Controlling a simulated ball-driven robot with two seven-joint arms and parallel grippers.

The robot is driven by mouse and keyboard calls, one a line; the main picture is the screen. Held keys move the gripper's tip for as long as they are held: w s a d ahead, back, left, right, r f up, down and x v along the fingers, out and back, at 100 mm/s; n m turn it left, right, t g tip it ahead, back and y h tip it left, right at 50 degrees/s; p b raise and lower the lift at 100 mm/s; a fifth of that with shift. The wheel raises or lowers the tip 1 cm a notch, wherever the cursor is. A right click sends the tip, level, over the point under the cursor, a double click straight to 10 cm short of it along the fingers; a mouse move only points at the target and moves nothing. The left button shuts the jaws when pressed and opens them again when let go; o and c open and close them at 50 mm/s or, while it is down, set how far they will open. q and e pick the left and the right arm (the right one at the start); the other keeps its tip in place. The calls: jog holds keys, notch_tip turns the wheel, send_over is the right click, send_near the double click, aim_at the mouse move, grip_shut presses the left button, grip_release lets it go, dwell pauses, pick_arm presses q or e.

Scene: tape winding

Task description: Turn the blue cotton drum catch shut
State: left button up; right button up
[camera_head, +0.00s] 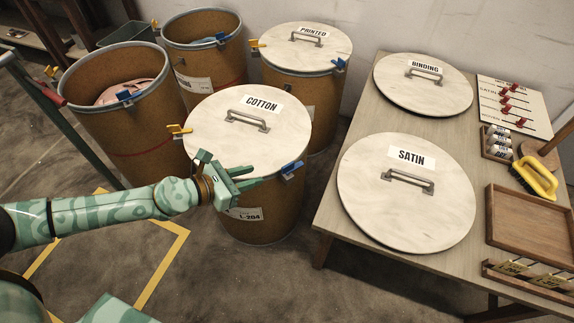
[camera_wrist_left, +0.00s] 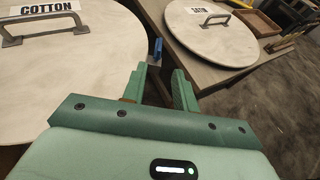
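The cotton drum (camera_head: 260,222) stands on the floor with its pale lid (camera_head: 285,137) seated on top, marked COTTON. Its blue catch (camera_head: 292,168) sits at the rim on the right; it also shows in the left wrist view (camera_wrist_left: 158,49). A yellow catch (camera_head: 178,130) is at the rim on the left. My left gripper (camera_head: 256,174) is over the front part of the lid, pointing at the blue catch. In the left wrist view its fingers (camera_wrist_left: 160,86) are apart with nothing between them, and the catch is beyond the tips. My right gripper is not in view.
The printed drum (camera_head: 296,88) is lidded behind; two open drums (camera_head: 125,130) (camera_head: 205,55) stand at left. The table (camera_head: 345,232) at right holds the SATIN lid (camera_head: 400,215), the BINDING lid (camera_head: 424,95), a brush (camera_head: 536,178) and a tray (camera_head: 530,223).

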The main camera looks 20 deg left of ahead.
aim_at(284, 167)
pick_arm(q)
jog(key=b+x, duration=0.2)
jog(key=x, duration=0.9)
jog(key=shift+w+d+f, duration=0.1)
jog(key=shift+w+f, duration=0.1)
jog(key=shift+f, duration=0.1)
jog(key=shift+w+d, duration=0.3)
jog(key=shift+w, duration=0.15)
grip_shut()
